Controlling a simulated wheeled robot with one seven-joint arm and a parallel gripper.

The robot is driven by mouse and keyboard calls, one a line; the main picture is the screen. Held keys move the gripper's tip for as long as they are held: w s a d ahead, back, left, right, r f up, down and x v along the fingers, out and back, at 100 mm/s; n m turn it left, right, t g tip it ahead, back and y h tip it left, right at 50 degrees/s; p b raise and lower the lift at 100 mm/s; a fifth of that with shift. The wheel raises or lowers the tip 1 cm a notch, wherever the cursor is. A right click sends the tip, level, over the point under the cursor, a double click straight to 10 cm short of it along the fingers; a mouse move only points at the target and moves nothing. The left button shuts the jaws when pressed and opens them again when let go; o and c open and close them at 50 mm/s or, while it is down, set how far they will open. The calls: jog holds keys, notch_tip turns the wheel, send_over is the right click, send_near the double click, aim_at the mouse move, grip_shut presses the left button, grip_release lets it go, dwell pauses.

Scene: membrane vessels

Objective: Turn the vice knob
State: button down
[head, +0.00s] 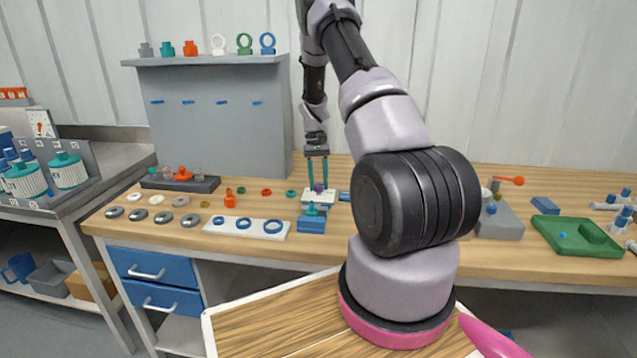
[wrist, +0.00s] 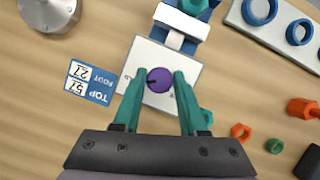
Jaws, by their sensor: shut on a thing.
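A round purple knob (wrist: 159,80) with a dark mark on its left side sits on a square white plate (wrist: 152,52). It shows small in the head view (head: 318,188). My gripper (head: 318,184) points down from above, and its two teal fingers (wrist: 160,76) are shut on the knob, one on each side. Just beyond the plate in the wrist view is a blue block (wrist: 190,22) with a white bar and a teal part on top; in the head view this block (head: 311,226) stands at the bench's front edge.
A blue label card (wrist: 91,83) lies beside the plate. A white board with blue rings (head: 246,228) and several coloured nuts lie to the left on the bench. A grey block with an orange-tipped lever (head: 497,221) and a green tray (head: 575,240) stand to the right.

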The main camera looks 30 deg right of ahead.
jog(key=shift+c, duration=2.2)
grip_release()
jog(key=shift+r, duration=0.1)
jog(key=v, duration=1)
jog(key=shift+w+r, duration=0.2)
jog(key=shift+r, duration=0.05)
